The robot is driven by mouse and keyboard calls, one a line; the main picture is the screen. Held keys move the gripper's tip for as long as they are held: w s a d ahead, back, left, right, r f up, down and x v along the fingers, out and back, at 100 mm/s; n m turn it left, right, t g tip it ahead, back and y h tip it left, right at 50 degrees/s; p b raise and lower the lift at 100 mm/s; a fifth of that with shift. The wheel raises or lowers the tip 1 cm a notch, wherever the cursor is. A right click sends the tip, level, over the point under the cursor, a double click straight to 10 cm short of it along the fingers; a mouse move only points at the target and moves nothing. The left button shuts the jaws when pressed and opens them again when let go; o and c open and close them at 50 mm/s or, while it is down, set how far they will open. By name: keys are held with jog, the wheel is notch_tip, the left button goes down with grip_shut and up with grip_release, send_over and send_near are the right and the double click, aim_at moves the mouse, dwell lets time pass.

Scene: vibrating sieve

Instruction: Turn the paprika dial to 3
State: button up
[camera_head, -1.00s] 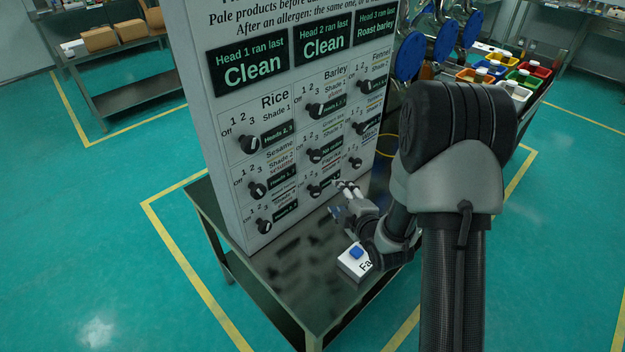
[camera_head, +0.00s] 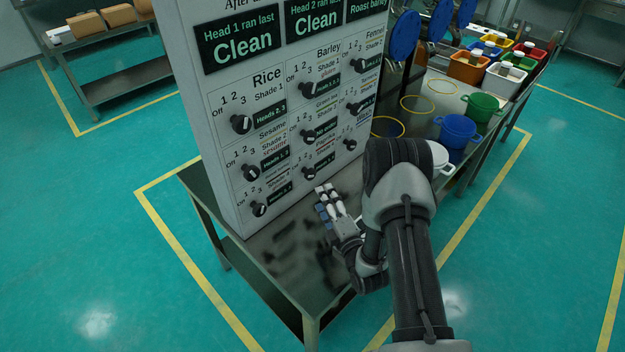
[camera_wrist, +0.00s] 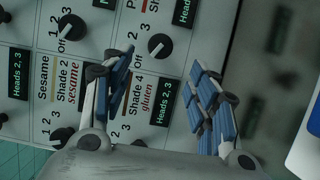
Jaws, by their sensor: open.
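The paprika dial (camera_head: 308,173) is a black knob in the middle of the bottom row on the white panel. What looks like the same dial (camera_wrist: 160,45) shows in the wrist view, where the panel lettering is turned sideways and only a "P" of its name shows. It has a pale pointer mark, but I cannot surely tell its setting. My gripper (camera_head: 328,200) is just in front of and below the dial in the head view. In the wrist view my gripper (camera_wrist: 163,75) is open and empty, with the dial between and beyond its fingertips, apparently untouched.
Other black dials surround it, including the Rice dial (camera_head: 240,124) and the bottom-left dial (camera_head: 260,208). A dark metal table (camera_head: 285,270) is under the panel. Coloured buckets, including a blue one (camera_head: 458,130), stand at the right. A white object (camera_wrist: 310,130) edges the wrist view.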

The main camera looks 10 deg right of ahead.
aim_at(312, 176)
jog(key=b+x, duration=0.1)
jog(key=x, duration=0.9)
jog(key=shift+w+b, duration=0.2)
jog(key=shift+b, duration=0.2)
jog(key=c, duration=1.1)
